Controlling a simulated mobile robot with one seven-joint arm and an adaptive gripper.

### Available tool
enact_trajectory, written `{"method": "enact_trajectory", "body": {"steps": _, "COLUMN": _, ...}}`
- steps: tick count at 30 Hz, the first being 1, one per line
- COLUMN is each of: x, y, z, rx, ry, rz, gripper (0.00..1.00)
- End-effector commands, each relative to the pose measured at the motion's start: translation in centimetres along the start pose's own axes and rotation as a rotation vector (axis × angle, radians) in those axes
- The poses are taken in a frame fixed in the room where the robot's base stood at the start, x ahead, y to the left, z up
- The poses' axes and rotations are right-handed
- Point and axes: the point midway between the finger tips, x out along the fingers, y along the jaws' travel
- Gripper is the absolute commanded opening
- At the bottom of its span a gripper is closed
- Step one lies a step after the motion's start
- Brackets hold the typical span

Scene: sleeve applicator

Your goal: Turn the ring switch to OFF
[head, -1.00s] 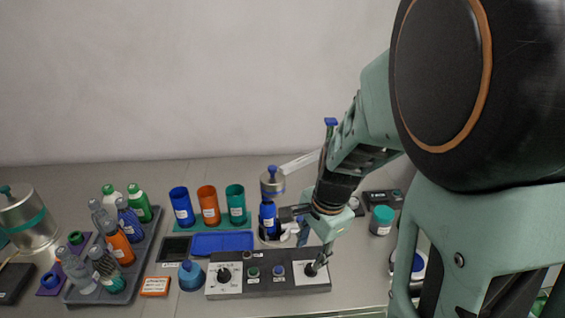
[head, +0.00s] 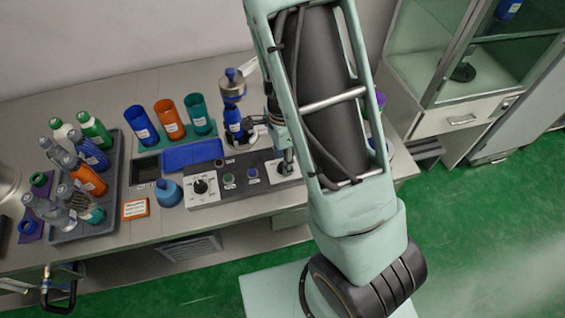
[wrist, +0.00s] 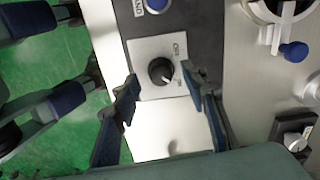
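The ring switch is a round black knob (wrist: 162,70) on a white plate at the panel's right end. A white mark on it points to the lower right in the wrist view; small lettering beside it is too blurred to read surely. My gripper (wrist: 163,79) is open, its two fingers apart on either side of the knob. I cannot tell whether they touch it. In the head view my gripper (head: 285,166) is low over the right end of the control panel (head: 240,182) and largely hides the knob.
Another black knob (head: 201,187) and two buttons are on the panel's left and middle. A bottle stands in the applicator (head: 233,112) behind. Blue (head: 141,124), orange (head: 170,118) and teal (head: 198,114) cups and a bottle tray (head: 116,190) are to the left.

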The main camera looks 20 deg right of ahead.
Motion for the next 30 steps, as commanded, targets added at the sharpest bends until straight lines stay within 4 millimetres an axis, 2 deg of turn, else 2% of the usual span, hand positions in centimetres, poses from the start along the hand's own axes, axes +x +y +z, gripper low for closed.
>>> {"method": "enact_trajectory", "body": {"steps": 1, "x": 0.8, "y": 0.0, "z": -0.1, "rx": 0.002, "ry": 0.001, "rz": 0.002, "gripper": 0.4}}
{"method": "enact_trajectory", "body": {"steps": 5, "x": 1.7, "y": 0.0, "z": 0.0, "rx": 0.0, "ry": 0.0, "rz": 0.0, "gripper": 0.4}}
{"method": "enact_trajectory", "body": {"steps": 15, "x": 1.9, "y": -0.1, "z": 0.0, "rx": 0.0, "ry": 0.0, "rz": -0.002, "gripper": 0.39}}
{"method": "enact_trajectory", "body": {"steps": 25, "x": 1.9, "y": -0.1, "z": 0.0, "rx": 0.0, "ry": 0.0, "rz": -0.001, "gripper": 0.03}}
{"method": "enact_trajectory", "body": {"steps": 26, "x": 1.9, "y": -0.1, "z": 0.0, "rx": 0.0, "ry": 0.0, "rz": -0.001, "gripper": 0.0}}
{"method": "enact_trajectory", "body": {"steps": 30, "x": 1.9, "y": -0.1, "z": 0.0, "rx": -0.004, "ry": 0.0, "rz": -0.001, "gripper": 0.0}}
